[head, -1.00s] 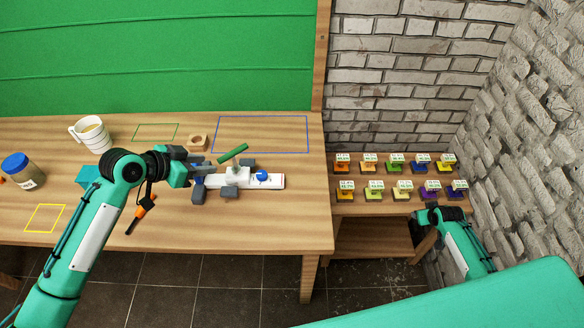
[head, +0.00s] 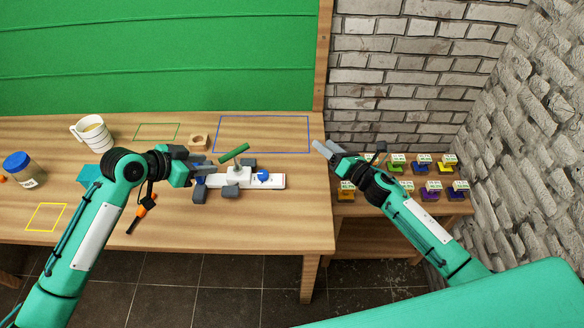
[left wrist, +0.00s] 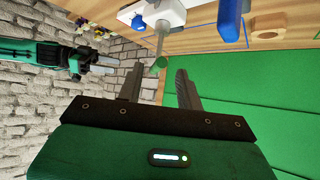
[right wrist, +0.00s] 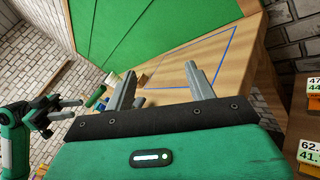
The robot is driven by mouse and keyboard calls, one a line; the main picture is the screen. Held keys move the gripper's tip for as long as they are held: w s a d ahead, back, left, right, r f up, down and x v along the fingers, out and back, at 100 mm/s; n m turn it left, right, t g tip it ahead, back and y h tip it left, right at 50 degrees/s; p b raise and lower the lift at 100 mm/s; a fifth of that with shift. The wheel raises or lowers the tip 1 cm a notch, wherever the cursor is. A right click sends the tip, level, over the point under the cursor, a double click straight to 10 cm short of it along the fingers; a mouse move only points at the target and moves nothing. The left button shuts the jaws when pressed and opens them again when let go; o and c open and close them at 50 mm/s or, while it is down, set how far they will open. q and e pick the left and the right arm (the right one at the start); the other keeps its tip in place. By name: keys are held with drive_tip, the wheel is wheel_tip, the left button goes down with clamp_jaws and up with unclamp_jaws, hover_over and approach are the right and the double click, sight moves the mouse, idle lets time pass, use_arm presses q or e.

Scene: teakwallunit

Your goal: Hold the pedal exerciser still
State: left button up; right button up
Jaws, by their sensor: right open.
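The pedal exerciser (head: 272,181) lies on the wooden table. It has a long white base, a white centre block, dark grey blocks around it, a blue knob and a tilted green-ended bar. My left gripper (head: 208,168) is at its left end, its fingers partly overlapping the grey blocks. In the left wrist view its fingers (left wrist: 157,72) are apart, with the green bar end (left wrist: 158,65) seen beyond the gap and nothing held. My right gripper (head: 322,146) is open and empty by the table's right edge. In the right wrist view its fingers (right wrist: 162,80) are spread.
A striped mug (head: 90,134), a blue-lidded jar (head: 22,170) and a wooden ring (head: 198,141) are on the table. An orange-handled tool (head: 141,213) lies in front. A blue outline (head: 262,117) marks bare table behind. Small labelled blocks (head: 432,190) stand on the right shelf.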

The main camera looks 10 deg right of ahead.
drive_tip(key=s+a+r+n+g+y, duration=0.1)
drive_tip(key=s+a+n+g+y, duration=0.4)
drive_tip(key=a+n, duration=0.6)
approach(268, 177)
drive_tip(key=shift+x, duration=1.2)
drive_tip(key=shift+n, duration=0.3)
drive_tip(key=x, duration=0.5)
drive_tip(key=shift+w+a+f, duration=0.1)
drive_tip(key=shift+w+a, duration=0.1)
drive_tip(key=shift+a, duration=0.15)
drive_tip(key=shift+x, duration=0.8)
